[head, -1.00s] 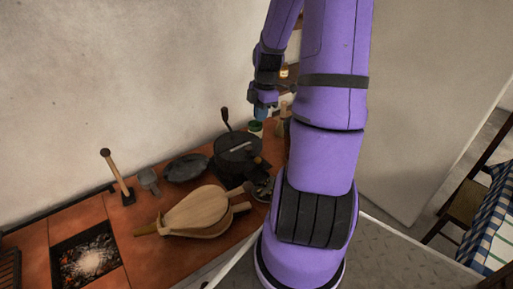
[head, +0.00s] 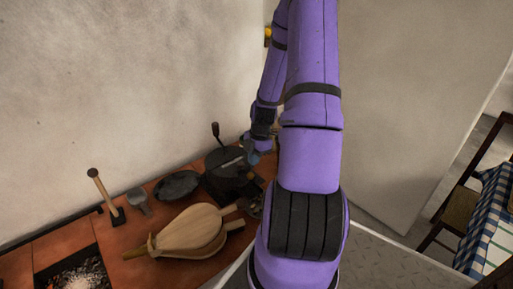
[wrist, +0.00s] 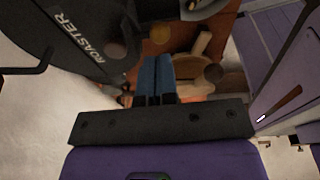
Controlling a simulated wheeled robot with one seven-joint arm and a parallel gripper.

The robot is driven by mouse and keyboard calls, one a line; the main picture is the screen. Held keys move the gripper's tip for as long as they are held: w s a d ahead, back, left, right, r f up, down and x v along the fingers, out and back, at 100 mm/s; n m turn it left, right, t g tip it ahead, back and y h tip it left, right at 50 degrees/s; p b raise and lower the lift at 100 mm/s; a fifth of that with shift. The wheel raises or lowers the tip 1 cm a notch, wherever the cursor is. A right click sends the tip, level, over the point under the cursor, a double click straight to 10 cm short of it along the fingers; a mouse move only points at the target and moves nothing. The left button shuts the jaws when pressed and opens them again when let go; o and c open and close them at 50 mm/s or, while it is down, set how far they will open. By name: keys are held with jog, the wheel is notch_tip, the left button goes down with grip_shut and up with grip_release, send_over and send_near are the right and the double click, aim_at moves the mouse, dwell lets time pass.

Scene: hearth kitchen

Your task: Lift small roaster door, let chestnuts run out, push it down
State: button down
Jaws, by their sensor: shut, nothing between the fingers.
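The dark round roaster (head: 222,158) stands on the tiled counter in the head view, with an upright crank handle (head: 216,132). In the wrist view its dark body, lettered "ROASTER" (wrist: 80,35), fills the upper left. My gripper (head: 253,157) is low at the roaster's right side in the head view. I cannot tell whether the fingers touch anything. The small door and any chestnuts cannot be made out.
Wooden bellows (head: 190,232) lie on the counter in front of the roaster. A dark lidded pan (head: 177,185), a small shovel (head: 138,200) and a wooden-handled tool (head: 104,195) are to the left. Glowing embers (head: 78,275) lie in the hearth opening. A checked tablecloth (head: 488,215) is far right.

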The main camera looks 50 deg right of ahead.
aim_at(252, 177)
jog(key=shift+w+a+f, duration=0.1)
jog(key=shift+a+f, duration=0.1)
jog(key=shift+f, duration=0.85)
jog(key=shift+w+a+f, duration=0.1)
jog(key=shift+a+f, duration=0.1)
jog(key=shift+f, duration=0.85)
jog(key=shift+f, duration=0.1)
notch_tip(252, 177, down, 4)
jog(key=shift+r, duration=0.1)
jog(key=shift+s+f, duration=0.1)
jog(key=shift+f, duration=0.3)
